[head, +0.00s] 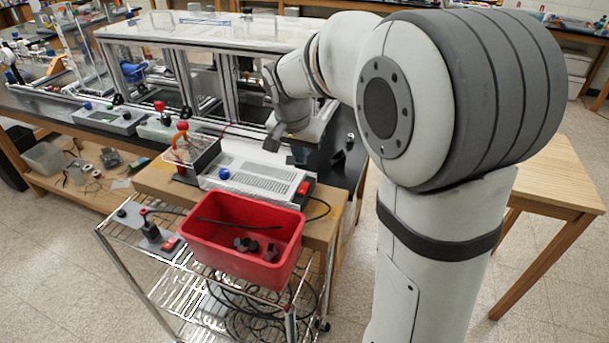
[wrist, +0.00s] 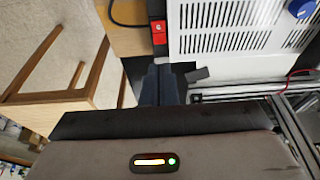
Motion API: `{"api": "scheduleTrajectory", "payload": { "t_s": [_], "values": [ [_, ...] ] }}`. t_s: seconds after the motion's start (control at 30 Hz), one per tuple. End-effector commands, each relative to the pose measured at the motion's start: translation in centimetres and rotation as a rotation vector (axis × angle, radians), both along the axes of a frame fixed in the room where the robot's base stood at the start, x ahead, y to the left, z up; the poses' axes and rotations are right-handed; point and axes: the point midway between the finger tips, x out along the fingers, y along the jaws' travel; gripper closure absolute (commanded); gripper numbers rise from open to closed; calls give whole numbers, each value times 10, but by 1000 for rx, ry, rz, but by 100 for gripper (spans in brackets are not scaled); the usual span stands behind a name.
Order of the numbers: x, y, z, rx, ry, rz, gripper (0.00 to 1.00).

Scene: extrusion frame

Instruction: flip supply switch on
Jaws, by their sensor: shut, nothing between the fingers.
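The supply switch (head: 303,188) is a small red rocker at the near right corner of the pale, vented supply box (head: 262,172). In the wrist view the red switch (wrist: 158,32) sits in a dark strip along the box's edge, just beyond the fingertips. I cannot tell which way the rocker is tipped. My gripper (head: 299,154) is shut and empty, behind the switch in the head view. In the wrist view its two dark fingers (wrist: 158,70) lie side by side, apart from the switch in the picture. Nothing hides the switch.
A blue knob (head: 224,174) is on the box. A red bin (head: 222,252) with small dark parts stands in front of it on the cart. A black cable (head: 320,206) loops beside the switch. The extrusion frame (head: 190,80) stands behind. A wooden table (head: 560,180) is to the right.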

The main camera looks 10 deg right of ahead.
Motion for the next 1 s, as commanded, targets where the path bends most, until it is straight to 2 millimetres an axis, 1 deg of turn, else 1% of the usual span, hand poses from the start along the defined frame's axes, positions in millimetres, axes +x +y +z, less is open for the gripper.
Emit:
{"api": "scheduleTrajectory", "payload": {
  "t_s": [0.03,0.2,0.4,0.6,1.0],
  "values": [
    [2,-2,-12,0,6,-1,100],
    [10,-8,-47,-1,6,0,100],
    [18,-13,-76,-1,4,-1,100],
    [21,-15,-90,0,2,1,100],
    [22,-16,-90,4,7,-2,100]
  ]
}}
